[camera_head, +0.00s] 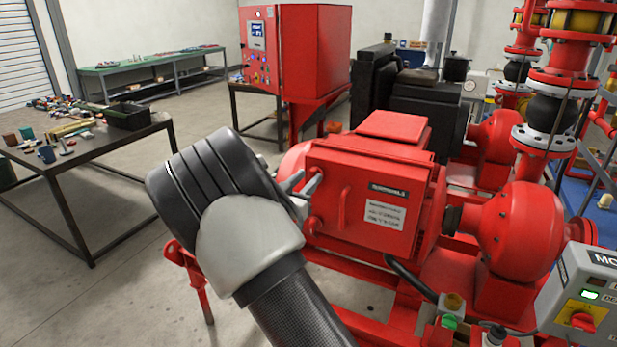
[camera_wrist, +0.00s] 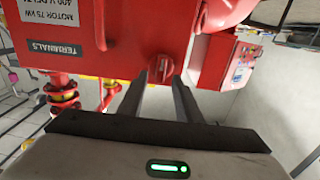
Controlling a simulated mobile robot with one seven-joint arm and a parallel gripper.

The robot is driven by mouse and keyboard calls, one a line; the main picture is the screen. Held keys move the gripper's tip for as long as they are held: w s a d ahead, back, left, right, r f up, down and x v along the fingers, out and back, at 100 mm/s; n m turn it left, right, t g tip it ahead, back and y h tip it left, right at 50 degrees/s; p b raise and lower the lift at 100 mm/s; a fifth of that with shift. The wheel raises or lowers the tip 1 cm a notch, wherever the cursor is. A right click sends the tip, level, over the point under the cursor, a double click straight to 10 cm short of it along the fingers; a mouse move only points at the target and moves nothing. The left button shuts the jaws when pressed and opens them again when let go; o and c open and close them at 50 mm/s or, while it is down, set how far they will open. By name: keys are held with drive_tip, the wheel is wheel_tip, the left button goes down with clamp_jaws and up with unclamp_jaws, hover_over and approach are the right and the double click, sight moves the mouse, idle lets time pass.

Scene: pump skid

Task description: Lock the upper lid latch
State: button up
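The red terminal box (camera_head: 375,185) with its lid faces my gripper in the middle of the head view. It also shows upside down in the wrist view (camera_wrist: 125,55), with the label reading TERMINALS (camera_wrist: 55,48). A small red latch knob (camera_wrist: 163,68) at the lid's edge, level with that label, looks like the upper latch. My gripper (camera_head: 304,183) is open, its two fingers (camera_wrist: 161,88) pointing at this latch, one to each side. I cannot tell whether the fingertips touch it. A second red latch (camera_head: 314,225) sits lower on the same edge.
A red handle (camera_head: 345,207) stands out from the lid beside the latches. A red pump (camera_head: 520,235) and a grey switch box (camera_head: 588,300) are to the right. A dark table (camera_head: 90,150) with loose parts stands left. Open floor lies between.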

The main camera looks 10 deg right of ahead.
drive_tip(key=shift+w+d, duration=0.45)
drive_tip(key=shift+w, duration=0.1)
clamp_jaws()
